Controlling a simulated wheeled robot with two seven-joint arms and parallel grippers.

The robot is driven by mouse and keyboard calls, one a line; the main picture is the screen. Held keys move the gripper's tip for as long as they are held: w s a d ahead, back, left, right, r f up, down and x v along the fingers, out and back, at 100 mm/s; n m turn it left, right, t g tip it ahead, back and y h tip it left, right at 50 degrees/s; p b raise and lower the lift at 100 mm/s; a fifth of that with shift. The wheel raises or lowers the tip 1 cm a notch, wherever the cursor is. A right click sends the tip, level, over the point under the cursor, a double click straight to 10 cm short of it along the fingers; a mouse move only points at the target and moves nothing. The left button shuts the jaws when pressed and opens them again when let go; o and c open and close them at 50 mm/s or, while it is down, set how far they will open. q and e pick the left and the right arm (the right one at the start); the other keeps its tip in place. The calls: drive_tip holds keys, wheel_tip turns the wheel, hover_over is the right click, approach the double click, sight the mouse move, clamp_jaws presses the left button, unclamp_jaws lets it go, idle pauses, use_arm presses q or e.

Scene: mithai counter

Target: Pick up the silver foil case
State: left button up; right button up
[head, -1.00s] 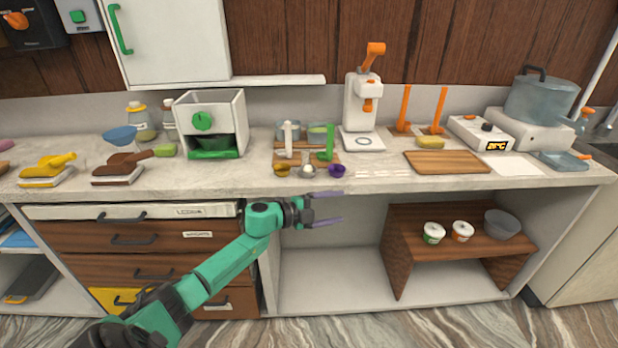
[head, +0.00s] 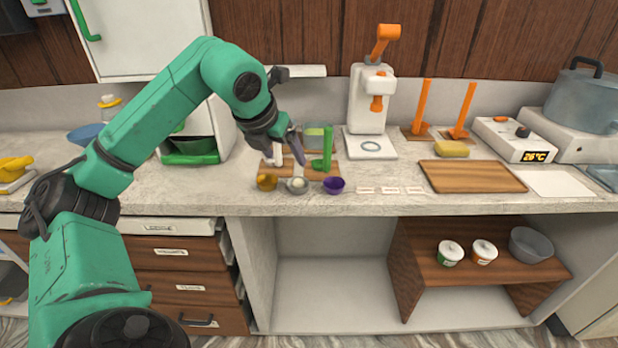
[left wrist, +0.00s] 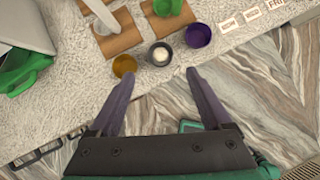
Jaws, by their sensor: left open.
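The silver foil case (head: 296,188) stands near the counter's front edge, between a gold case (head: 266,182) and a purple case (head: 334,186). A pale round piece sits in it. In the left wrist view the silver case (left wrist: 151,58) lies just beyond and between my fingertips, with the gold case (left wrist: 124,66) on the left and the purple case (left wrist: 198,36) on the right. My left gripper (head: 287,150) is open and empty, above and a little behind the silver case, apart from it in the head view. My right gripper is not in view.
Wooden blocks with a white press and a green press (head: 326,150) stand right behind the cases. A white box with a green tray (head: 190,150) is to the left. Small labels (head: 390,190) and a wooden board (head: 470,177) lie to the right.

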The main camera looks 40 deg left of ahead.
sight(301, 186)
use_arm(q)
drive_tip(key=x, duration=0.4)
drive_tip(key=s+x, duration=0.1)
drive_tip(key=x, duration=0.1)
drive_tip(key=shift+d+f, duration=0.15)
drive_tip(key=shift+f, duration=0.15)
drive_tip(key=p+x, duration=0.1)
drive_tip(key=x, duration=0.5)
drive_tip(key=shift+w+f+p, duration=0.1)
drive_tip(key=shift+w+p, duration=0.05)
drive_tip(key=shift+p, duration=0.2)
drive_tip(key=shift+w+f, duration=0.15)
drive_tip(key=c, duration=1.1)
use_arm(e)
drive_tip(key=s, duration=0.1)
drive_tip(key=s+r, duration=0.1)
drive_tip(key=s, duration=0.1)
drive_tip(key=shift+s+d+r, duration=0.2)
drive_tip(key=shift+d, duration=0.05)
use_arm(q)
drive_tip(key=shift+o, duration=0.2)
